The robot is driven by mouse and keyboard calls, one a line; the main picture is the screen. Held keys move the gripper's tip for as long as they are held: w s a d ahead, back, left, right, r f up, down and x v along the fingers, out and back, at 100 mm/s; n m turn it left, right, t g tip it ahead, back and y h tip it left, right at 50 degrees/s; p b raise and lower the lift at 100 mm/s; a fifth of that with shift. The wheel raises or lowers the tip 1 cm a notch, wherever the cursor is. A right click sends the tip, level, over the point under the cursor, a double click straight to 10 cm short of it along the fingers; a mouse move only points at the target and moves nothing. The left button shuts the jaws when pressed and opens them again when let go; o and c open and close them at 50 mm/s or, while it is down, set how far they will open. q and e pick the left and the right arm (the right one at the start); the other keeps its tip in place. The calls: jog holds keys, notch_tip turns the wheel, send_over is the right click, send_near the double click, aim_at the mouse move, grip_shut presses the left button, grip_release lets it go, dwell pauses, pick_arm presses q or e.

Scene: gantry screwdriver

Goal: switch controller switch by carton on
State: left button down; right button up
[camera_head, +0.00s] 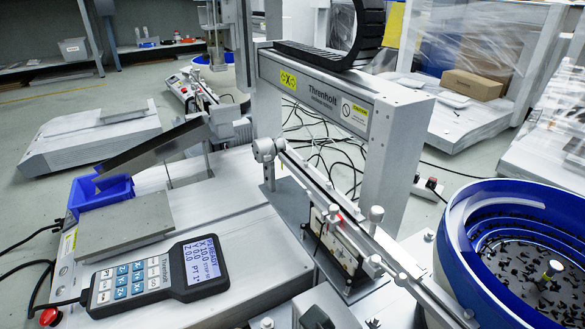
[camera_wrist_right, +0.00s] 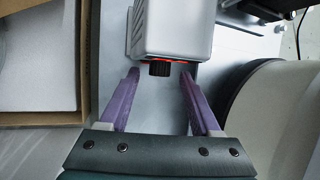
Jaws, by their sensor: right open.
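In the right wrist view, a dark ribbed knob (camera_wrist_right: 160,69), which looks like the controller switch, sticks out from the end of a pale grey box (camera_wrist_right: 172,30). An orange-red glow shows around its base. My right gripper (camera_wrist_right: 159,75) is open, with one purple finger on each side of the knob and a gap to each. It holds nothing. A brown carton edge (camera_wrist_right: 85,60) stands left of the box, with a white surface inside it. In the head view neither gripper shows, and I cannot pick out this switch there.
In the head view, a handheld controller (camera_head: 155,275) with a lit screen lies at the front left. A gantry frame (camera_head: 345,100) stands mid-picture. A blue bowl (camera_head: 455,245) of small dark parts is at right. A closed carton (camera_head: 472,85) sits at the back right.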

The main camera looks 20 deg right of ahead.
jog(key=p+v, duration=0.7)
jog(key=v, duration=0.2)
jog(key=shift+p, duration=0.3)
jog(key=shift+r, duration=0.1)
jog(key=shift+r, duration=0.1)
jog(key=s+a+r+m+g+y+p, duration=0.15)
jog(key=r+m+p, duration=0.85)
jog(key=r+p, duration=1.1)
jog(key=s+a+r+m+y+p, duration=0.1)
jog(key=a+r+m+y+p, duration=0.15)
jog(key=r+m+p, duration=1.7)
jog(key=s+d+r+m+h+p, duration=0.1)
jog(key=d+r+m+p, duration=0.25)
jog(key=r+p, duration=1.15)
jog(key=s+d+r+m+p, duration=0.15)
jog(key=d+r+p, duration=0.4)
jog(key=r, duration=1.75)
notch_tip(320, 180, up, 37)
jog(key=a+m+p, duration=0.1)
jog(key=p, duration=3.7)
jog(key=shift+a, duration=0.1)
